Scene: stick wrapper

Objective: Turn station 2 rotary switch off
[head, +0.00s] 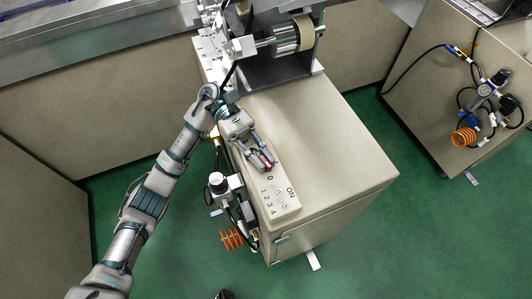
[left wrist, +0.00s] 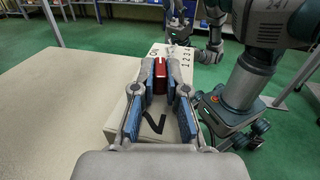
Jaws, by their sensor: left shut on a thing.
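The red rotary switch (head: 267,161) sits on a light label panel (head: 283,207) on top of the beige cabinet. My left gripper (head: 264,162) reaches down onto it from the upper left. In the left wrist view, the red switch knob (left wrist: 160,70) stands between the two blue-padded fingers of my left gripper (left wrist: 168,80), which are shut on it. Its exact turn angle is hard to read because the fingers cover its sides. A "0" mark shows just below the fingertips in the head view. A dark tip at the bottom edge may be my right gripper.
The beige cabinet (head: 330,165) has clear top space right of the panel. A roller machine (head: 285,45) stands at its back. An air regulator (head: 220,185) and orange coiled hose (head: 231,238) hang on its left side. Another cabinet (head: 440,90) stands at right across green floor.

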